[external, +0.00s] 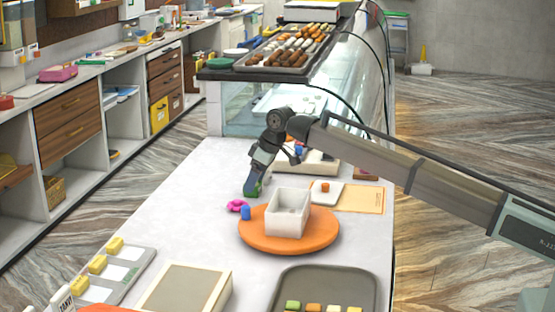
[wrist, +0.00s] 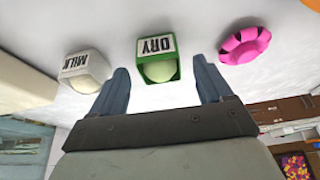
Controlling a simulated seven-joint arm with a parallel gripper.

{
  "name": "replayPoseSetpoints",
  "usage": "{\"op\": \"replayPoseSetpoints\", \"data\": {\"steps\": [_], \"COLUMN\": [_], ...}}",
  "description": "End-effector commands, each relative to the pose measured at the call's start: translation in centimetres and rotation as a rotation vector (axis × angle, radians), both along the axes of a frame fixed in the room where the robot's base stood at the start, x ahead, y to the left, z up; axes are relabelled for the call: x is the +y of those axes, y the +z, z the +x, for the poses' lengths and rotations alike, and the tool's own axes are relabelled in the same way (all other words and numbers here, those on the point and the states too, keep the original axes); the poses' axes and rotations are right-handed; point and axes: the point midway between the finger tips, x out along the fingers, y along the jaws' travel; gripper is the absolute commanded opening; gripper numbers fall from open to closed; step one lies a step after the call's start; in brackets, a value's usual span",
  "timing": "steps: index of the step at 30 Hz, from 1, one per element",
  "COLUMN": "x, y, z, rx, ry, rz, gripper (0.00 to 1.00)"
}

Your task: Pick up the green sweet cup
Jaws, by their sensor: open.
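The green sweet cup (wrist: 143,72) has a white label reading DRY and a pale round sweet inside. It shows in the wrist view between and slightly beyond the two fingertips of my gripper (wrist: 161,65). The fingers are open, with a visible gap on each side of the cup. In the external view my gripper (external: 252,187) points down low over the white counter, and a bit of green shows beside it. The rest of the cup is hidden there. I cannot tell how much height separates the fingertips from the cup.
A white cup (wrist: 88,68) labelled MILK stands left of the green one in the wrist view. A pink scalloped dish (wrist: 245,46) lies to the right.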

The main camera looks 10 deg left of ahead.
Motion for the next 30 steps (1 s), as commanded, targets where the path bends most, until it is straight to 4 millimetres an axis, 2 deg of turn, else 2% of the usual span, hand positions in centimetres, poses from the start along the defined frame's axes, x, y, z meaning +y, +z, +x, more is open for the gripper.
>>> {"op": "replayPoseSetpoints", "data": {"steps": [3, 6, 13, 30], "x": [0.7, 0.9, 0.9, 0.9], "y": [-1.5, -2.2, -2.3, -2.2], "z": [0.1, 0.1, 0.1, 0.1], "rx": [-0.001, -0.001, -0.001, -0.001], "ry": [0.0, -0.001, -0.001, 0.0], "rz": [0.0, 0.0, 0.001, 0.001], "gripper": [0.79, 0.79, 0.78, 0.23]}}
